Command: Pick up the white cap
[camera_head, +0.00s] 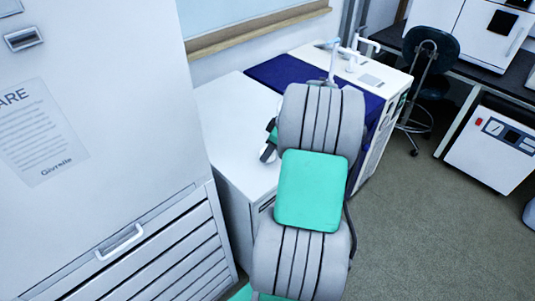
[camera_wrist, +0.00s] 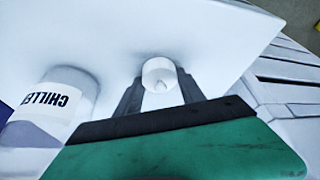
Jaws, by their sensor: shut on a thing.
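The white cap (camera_wrist: 158,72) is a small white cylinder seen in the wrist view, between the two dark fingers of my gripper (camera_wrist: 160,88). My gripper is shut on it. The cap is close over or on the white top surface (camera_wrist: 200,25); I cannot tell whether it touches. In the head view my arm hides the cap, and only a dark part of my gripper (camera_head: 269,150) shows beside the arm, over the white cabinet top (camera_head: 232,115).
A tall white cabinet (camera_head: 110,120) rises at the left in the head view. A blue surface (camera_head: 285,75) and a sink unit (camera_head: 365,75) lie behind. A stool (camera_head: 428,60) stands at the right.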

